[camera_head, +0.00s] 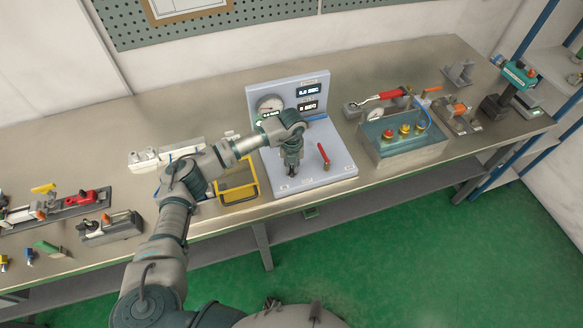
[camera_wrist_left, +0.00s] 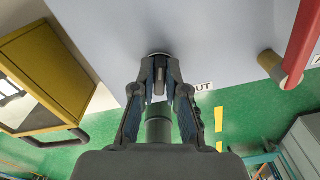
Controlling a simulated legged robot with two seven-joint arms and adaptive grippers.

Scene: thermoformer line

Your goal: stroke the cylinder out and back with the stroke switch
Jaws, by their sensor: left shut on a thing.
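My left gripper (camera_head: 291,172) reaches down onto the pale panel (camera_head: 325,160) of the gauge stand in the head view. In the left wrist view, my left gripper (camera_wrist_left: 159,85) is shut on a small grey lever, the stroke switch (camera_wrist_left: 159,68), which stands on the panel between the fingertips. The fingers hide most of it. A label ending in "UT" lies just right of the fingers. A red-handled lever (camera_head: 323,155) stands on the panel to the right of the gripper; it also shows in the wrist view (camera_wrist_left: 302,45). I cannot make out which part is the cylinder. My right gripper is not in view.
A round gauge (camera_head: 268,106) and two small displays are on the stand's upright back. A yellow-framed box (camera_head: 238,190) sits close left of the panel. A grey box with coloured buttons (camera_head: 403,145) stands to the right. Several fixtures lie on the bench at far left.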

